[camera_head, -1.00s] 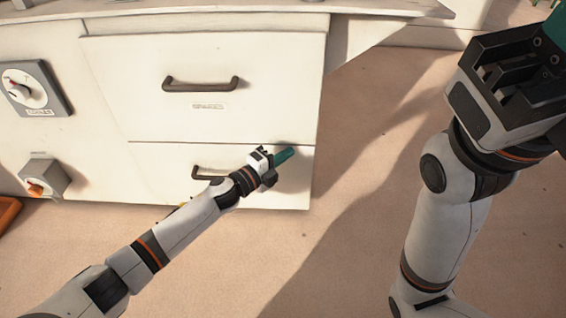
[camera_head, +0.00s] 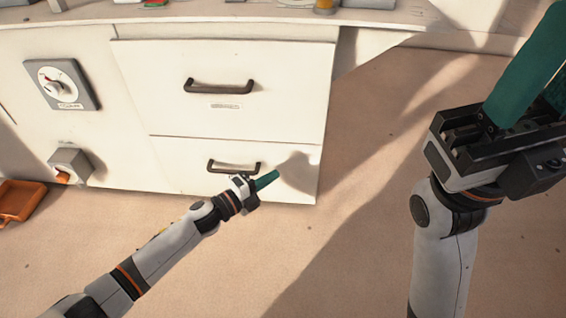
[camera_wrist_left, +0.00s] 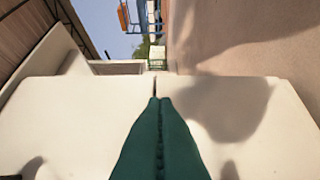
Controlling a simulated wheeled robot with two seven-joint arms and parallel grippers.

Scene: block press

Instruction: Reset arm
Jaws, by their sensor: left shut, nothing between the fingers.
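My left gripper (camera_head: 266,181) is at the end of the arm from the left, in front of the lower drawer (camera_head: 285,165), just right of and below its dark handle (camera_head: 234,167). Its green fingers are together and empty; they also show in the left wrist view (camera_wrist_left: 158,108), pointing along a pale cabinet front. It looks clear of the handle, but the exact gap to the drawer front cannot be told. My right gripper (camera_head: 528,72) is large at the right edge, green fingers pointing up. Its fingertips are cut off by the frame, so its opening cannot be told.
The upper drawer (camera_head: 235,115) is closed, with a dark handle (camera_head: 218,87). A dial panel (camera_head: 62,84) and a box with an orange knob (camera_head: 70,166) are on the cabinet at left. An orange tray (camera_head: 20,202) lies on the floor. Open floor (camera_head: 370,180) lies right of the cabinet.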

